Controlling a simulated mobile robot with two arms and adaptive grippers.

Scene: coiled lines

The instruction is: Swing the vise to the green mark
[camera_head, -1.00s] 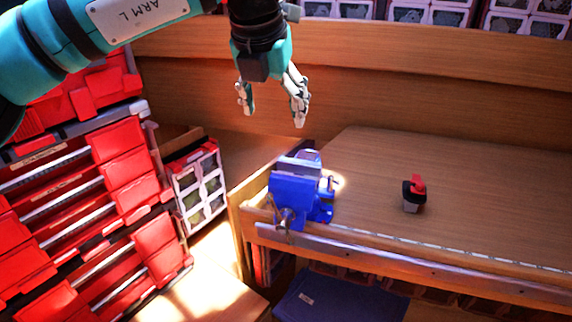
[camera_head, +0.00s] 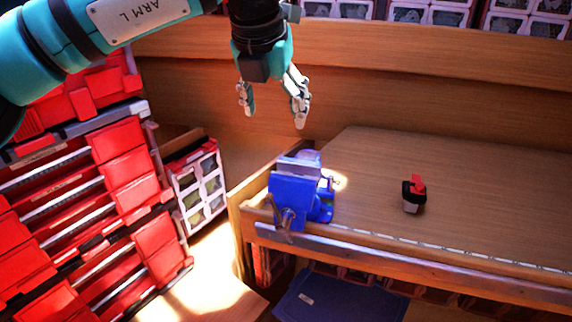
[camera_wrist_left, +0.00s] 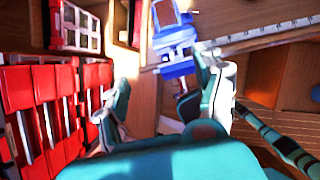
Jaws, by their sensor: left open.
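A blue vise (camera_head: 297,194) is mounted at the left front corner of the wooden bench (camera_head: 480,215). Its grey jaws are on top, and a screw end faces the front. My left gripper (camera_head: 273,112) is open and empty, fingers pointing down, above and slightly behind the vise and apart from it. In the left wrist view the vise (camera_wrist_left: 174,50) shows beyond the fingers (camera_wrist_left: 165,108). I cannot make out a green mark in either view. My right gripper is not in view.
A red and black object (camera_head: 413,194) stands on the bench to the right of the vise. Red drawer bins (camera_head: 120,165) fill the left side, with a white-framed case (camera_head: 198,190) beside them. A wooden back panel (camera_head: 430,70) rises behind. The bench's right part is clear.

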